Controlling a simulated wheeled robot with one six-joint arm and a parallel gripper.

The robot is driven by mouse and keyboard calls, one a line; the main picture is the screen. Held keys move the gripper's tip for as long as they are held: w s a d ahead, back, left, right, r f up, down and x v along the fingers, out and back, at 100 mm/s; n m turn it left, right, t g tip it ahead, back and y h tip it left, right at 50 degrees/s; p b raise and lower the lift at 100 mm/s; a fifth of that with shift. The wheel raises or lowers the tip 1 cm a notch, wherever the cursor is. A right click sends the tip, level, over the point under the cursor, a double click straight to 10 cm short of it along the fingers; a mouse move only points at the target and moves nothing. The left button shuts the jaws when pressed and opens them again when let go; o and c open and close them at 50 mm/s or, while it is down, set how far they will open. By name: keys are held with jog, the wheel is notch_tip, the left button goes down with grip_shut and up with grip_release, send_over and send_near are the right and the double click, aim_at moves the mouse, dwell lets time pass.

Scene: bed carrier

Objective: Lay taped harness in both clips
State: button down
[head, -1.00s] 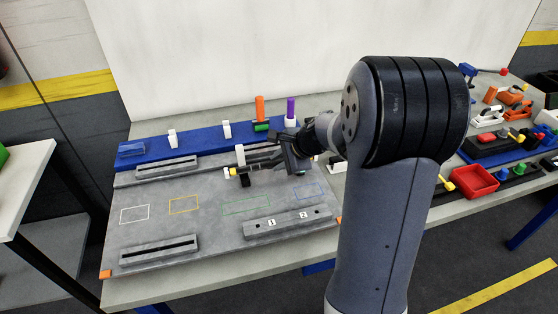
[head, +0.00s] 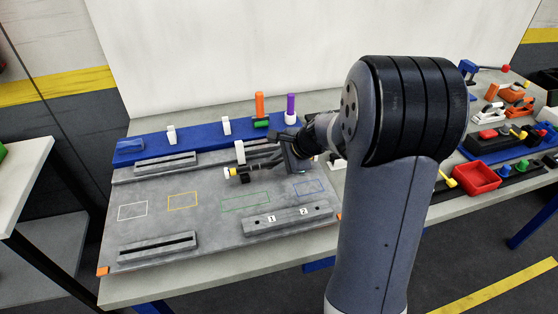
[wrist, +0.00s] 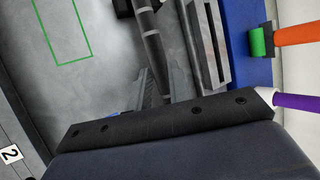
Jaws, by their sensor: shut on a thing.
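The dark taped harness (wrist: 150,42) shows in the wrist view as a rod with pale bands, running down between my fingers. In the head view its dark length (head: 263,163) lies low along the grey board, left of my gripper. My gripper (head: 281,158) is shut on it near the board's back right; my fingers (wrist: 155,90) also show in the wrist view. A white upright block (head: 240,152) and a short black piece with a white and yellow end (head: 230,173) stand at the harness's left end. I cannot tell which parts are the clips, or whether the harness sits in either.
The grey board (head: 160,228) has coloured outlines, slotted bars and a bar marked 1 and 2 (head: 287,218). White posts (head: 227,126) stand on the blue strip behind; orange (head: 259,104) and purple (head: 291,106) cylinders stand close behind my gripper. The board's front middle is clear.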

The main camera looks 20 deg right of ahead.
jog(key=shift+f+b, duration=0.35)
jog(key=shift+f, duration=0.15)
jog(key=c, duration=1.2)
grip_release()
jog(key=shift+c, duration=0.2)
jog(key=v, duration=1.1)
jog(key=shift+w, duration=0.1)
jog(key=x, duration=1)
jog(key=shift+a+f, duration=0.1)
jog(key=shift+f, duration=0.15)
jog(key=shift+w+a, duration=0.1)
jog(key=shift+r+p, duration=0.35)
jog(key=shift+p, duration=0.1)
